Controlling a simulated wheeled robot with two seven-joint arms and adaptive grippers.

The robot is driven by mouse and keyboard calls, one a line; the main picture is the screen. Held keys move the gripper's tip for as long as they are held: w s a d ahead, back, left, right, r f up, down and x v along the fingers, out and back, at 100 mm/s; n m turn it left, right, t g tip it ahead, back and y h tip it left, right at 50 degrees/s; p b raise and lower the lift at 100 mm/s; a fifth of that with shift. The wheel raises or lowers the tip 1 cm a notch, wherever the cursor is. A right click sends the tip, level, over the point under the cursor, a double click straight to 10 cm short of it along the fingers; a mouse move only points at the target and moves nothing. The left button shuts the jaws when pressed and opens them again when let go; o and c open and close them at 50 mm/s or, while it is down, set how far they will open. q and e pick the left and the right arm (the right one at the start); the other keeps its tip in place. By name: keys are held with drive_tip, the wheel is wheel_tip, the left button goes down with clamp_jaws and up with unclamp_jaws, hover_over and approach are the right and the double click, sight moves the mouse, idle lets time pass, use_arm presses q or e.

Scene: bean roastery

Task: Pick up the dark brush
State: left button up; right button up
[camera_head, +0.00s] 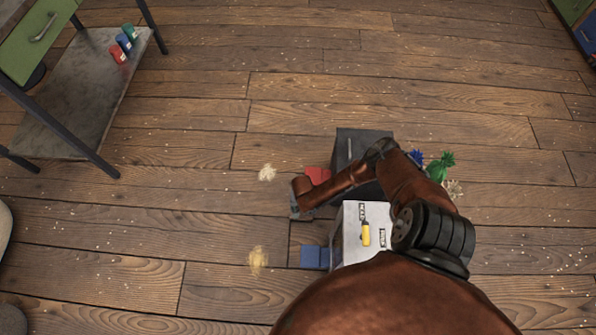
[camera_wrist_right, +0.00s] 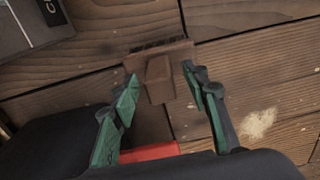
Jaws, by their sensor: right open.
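In the right wrist view the brown brush (camera_wrist_right: 160,86) lies on the floor with its dark bristles toward the top of the picture. My right gripper (camera_wrist_right: 161,75) is open, its green-padded fingers on either side of the brush handle. I cannot tell whether either finger touches it. In the head view my right arm reaches from the bottom right and ends left of the metal box; I cannot clearly separate brush and gripper there. My left gripper is not in view.
A grey box (camera_head: 352,246) with a yellow-handled item (camera_head: 366,233) stands beside my arm. A red block (camera_head: 317,174), blue blocks (camera_head: 312,257), a dark box (camera_head: 350,143) and a green plant-like thing (camera_head: 439,166) are close. A shelf (camera_head: 85,80) stands upper left; floor between is open.

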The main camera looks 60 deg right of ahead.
drive_tip(key=shift+f, duration=0.1)
clamp_jaws()
idle(0.6)
